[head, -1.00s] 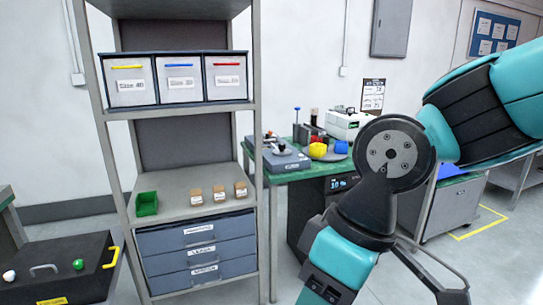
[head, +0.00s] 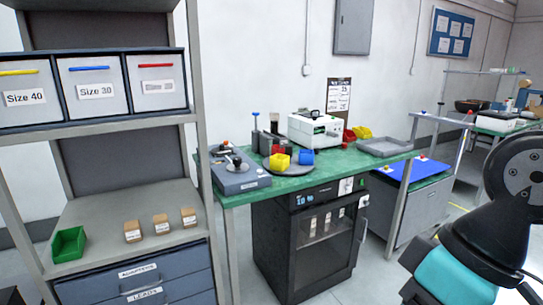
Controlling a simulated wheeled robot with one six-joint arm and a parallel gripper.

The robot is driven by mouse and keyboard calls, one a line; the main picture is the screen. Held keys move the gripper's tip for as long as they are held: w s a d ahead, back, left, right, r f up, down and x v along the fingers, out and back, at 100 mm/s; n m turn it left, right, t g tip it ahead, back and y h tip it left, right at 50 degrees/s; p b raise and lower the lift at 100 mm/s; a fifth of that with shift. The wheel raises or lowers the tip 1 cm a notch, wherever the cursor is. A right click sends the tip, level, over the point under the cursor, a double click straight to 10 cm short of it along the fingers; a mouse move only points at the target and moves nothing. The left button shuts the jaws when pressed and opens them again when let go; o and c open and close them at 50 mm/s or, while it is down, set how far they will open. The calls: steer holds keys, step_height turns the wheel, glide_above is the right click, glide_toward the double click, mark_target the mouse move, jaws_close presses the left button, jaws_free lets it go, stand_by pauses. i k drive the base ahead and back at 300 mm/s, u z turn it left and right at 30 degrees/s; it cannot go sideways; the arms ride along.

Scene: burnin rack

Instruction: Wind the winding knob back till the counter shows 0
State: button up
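No part that I can clearly read as the winding knob or its counter shows at this distance. On the green bench (head: 345,166) in the head view, a grey box (head: 240,178) has a dark round-based knob or lever (head: 236,163) on top; its label is too small to read. A white and green machine (head: 314,131) stands further back on the bench, its front details too small to read. My arm is at the lower right, well away from the bench; its gripper is out of the picture.
A shelf rack (head: 130,213) with labelled bins stands at the left, close to the bench. A black cabinet (head: 310,250) sits under the bench. A grey tray (head: 385,147) lies at the bench's right.

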mark_target(236, 167)
steer(key=z, duration=0.35)
steer(key=i, duration=0.75)
steer(key=u, duration=0.55)
steer(key=i, duration=0.75)
steer(key=u, duration=0.7)
